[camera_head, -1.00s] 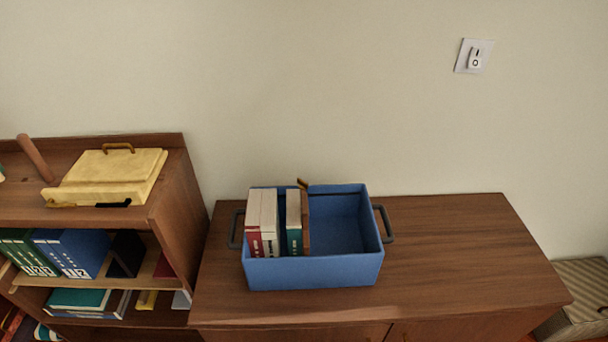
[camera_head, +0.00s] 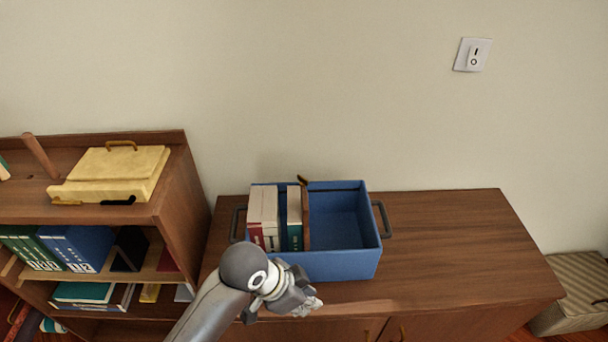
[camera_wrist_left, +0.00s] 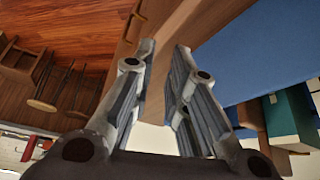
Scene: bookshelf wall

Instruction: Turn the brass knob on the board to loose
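A blue crate (camera_head: 335,266) stands on the low wooden cabinet. Inside it, an upright brown board (camera_head: 306,220) stands just right of a row of books. A small brass knob (camera_head: 302,180) shows at the board's far top end; its setting is too small to read. My left gripper (camera_head: 304,300) is in front of the crate, near the cabinet's front edge, apart from the board and knob. The left wrist view shows its two fingers (camera_wrist_left: 165,50) apart with nothing between them. The crate's blue wall (camera_wrist_left: 240,55) is beside them. My right gripper is not in view.
White, red and teal books (camera_head: 264,215) fill the crate's left part; its right part is empty. Dark handles (camera_head: 384,220) stick out at both ends. The cabinet top (camera_head: 450,240) is clear to the right. A bookshelf (camera_head: 178,190) with a yellow box (camera_head: 115,170) stands left.

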